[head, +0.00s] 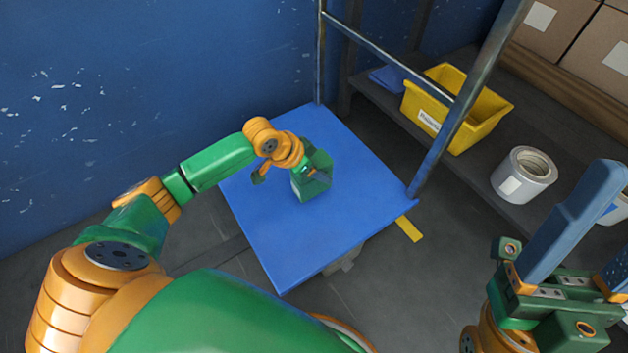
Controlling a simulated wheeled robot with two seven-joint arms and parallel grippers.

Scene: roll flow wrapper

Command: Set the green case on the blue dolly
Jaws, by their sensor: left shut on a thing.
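The green case (312,186) is a small dark green block over the middle of the blue dolly. My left gripper (317,173) is shut on the case from above, and its orange wrist hides part of it. I cannot tell whether the underside of the case touches the deck. The blue dolly (290,243) has a flat, otherwise bare deck. My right gripper (588,250) is at the lower right, away from the dolly, with its blue-grey fingers apart and nothing seen between them.
Blue bars (428,165) rise at the dolly's right and back corners. A blue wall (150,80) is at the left. A yellow strip (409,229) marks the floor.

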